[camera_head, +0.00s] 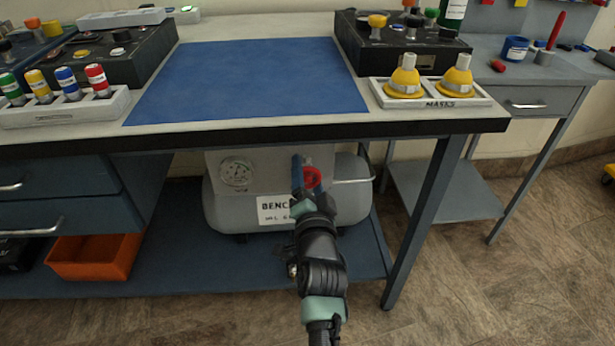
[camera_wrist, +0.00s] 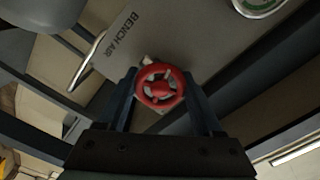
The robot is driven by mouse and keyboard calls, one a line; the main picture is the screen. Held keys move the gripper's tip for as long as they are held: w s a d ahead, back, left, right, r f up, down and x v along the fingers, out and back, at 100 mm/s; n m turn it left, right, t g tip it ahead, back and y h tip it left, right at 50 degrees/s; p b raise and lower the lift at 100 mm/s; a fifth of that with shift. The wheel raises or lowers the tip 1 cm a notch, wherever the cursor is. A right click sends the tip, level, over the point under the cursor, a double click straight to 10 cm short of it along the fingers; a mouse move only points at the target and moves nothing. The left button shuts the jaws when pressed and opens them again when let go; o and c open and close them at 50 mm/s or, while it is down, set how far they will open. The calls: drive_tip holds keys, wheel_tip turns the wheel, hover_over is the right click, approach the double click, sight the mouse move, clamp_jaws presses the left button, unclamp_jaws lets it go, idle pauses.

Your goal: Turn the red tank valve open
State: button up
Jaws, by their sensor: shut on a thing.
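The red valve (camera_head: 312,177) is a round spoked handwheel on the front of the grey tank (camera_head: 222,205) under the bench. In the wrist view the red valve (camera_wrist: 160,86) lies between the two dark fingers of my gripper (camera_wrist: 161,88), one finger at each side of its rim. My gripper (camera_head: 303,178) is shut on the valve and reaches in from the front. In the head view my gripper hides the left part of the wheel. The wheel's turn angle cannot be told from these frames.
A pressure gauge (camera_head: 236,173) and a BENCH label (camera_head: 272,209) are on the tank left of the valve. The bench top edge (camera_head: 250,134) runs above my arm. A bench leg (camera_head: 419,225) stands to the right. An orange bin (camera_head: 95,257) is at the lower left.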

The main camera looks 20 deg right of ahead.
drive_tip(key=n, duration=0.3)
drive_tip(key=shift+f+n+b, duration=0.1)
drive_tip(key=shift+n+b, duration=0.2)
drive_tip(key=shift+b, duration=0.1)
drive_tip(key=n, duration=0.3)
drive_tip(key=shift+n+b, duration=0.3)
drive_tip(key=shift+b, duration=0.05)
drive_tip(key=n, duration=0.6)
drive_tip(key=o, duration=1.4)
drive_tip(key=shift+c, duration=0.2)
drive_tip(key=p+v, duration=0.2)
drive_tip(key=v, duration=1.1)
drive_tip(key=shift+w+r, duration=0.1)
drive_tip(key=shift+r, duration=0.15)
